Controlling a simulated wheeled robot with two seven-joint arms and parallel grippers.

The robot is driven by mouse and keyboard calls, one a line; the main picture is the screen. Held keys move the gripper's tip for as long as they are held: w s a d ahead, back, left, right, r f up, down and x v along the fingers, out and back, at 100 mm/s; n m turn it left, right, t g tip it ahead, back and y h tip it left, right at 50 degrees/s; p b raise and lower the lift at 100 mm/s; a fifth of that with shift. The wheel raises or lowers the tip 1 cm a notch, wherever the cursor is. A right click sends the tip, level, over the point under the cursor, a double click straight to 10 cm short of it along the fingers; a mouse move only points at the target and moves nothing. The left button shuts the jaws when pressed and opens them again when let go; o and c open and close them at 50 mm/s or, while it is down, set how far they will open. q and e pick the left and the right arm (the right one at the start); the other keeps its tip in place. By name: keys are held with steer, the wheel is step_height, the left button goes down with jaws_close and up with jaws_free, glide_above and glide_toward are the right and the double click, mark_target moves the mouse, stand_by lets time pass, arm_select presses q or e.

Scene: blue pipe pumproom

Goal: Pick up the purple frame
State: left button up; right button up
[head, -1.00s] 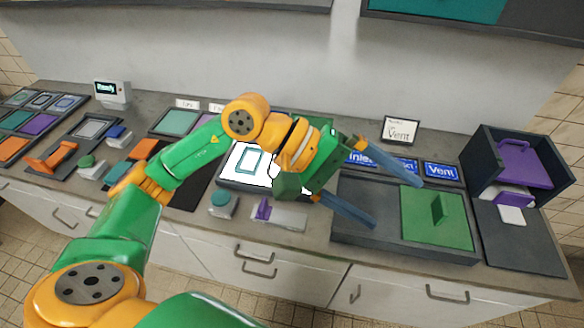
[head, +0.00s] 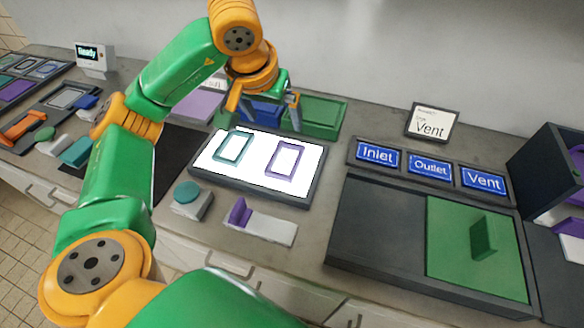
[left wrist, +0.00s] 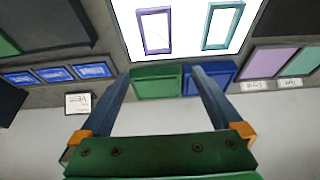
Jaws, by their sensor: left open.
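The purple frame (head: 270,156) is a thin rectangular outline lying flat on a bright white lit panel (head: 252,172) with a dark border. A teal frame (head: 222,147) lies beside it, on its left in the head view. In the left wrist view, the purple frame (left wrist: 142,32) is at the top, left of the teal frame (left wrist: 208,27). My left gripper (head: 264,112) is open and empty, at the back edge of the panel and apart from the purple frame. Its fingers (left wrist: 161,78) also show in the left wrist view, short of the frame. My right gripper is not in view.
Blue (head: 262,113) and green (head: 318,117) trays stand behind the panel. In front are a teal round button (head: 187,192) and a purple lever on a pale base (head: 262,226). A dark tray with a green plate (head: 455,250) and Inlet, Outlet and Vent signs are at right.

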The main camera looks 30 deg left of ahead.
arm_select(q)
steer(key=b, duration=0.7)
glide_toward(285, 158)
steer(key=shift+x, duration=1.1)
steer(key=p+x, duration=0.1)
steer(key=x, duration=0.4)
steer(key=shift+f+p, duration=0.3)
steer(key=shift+f, duration=0.05)
steer(key=shift+w+f, duration=0.3)
steer(key=shift+r, duration=0.1)
steer(key=c, duration=1.3)
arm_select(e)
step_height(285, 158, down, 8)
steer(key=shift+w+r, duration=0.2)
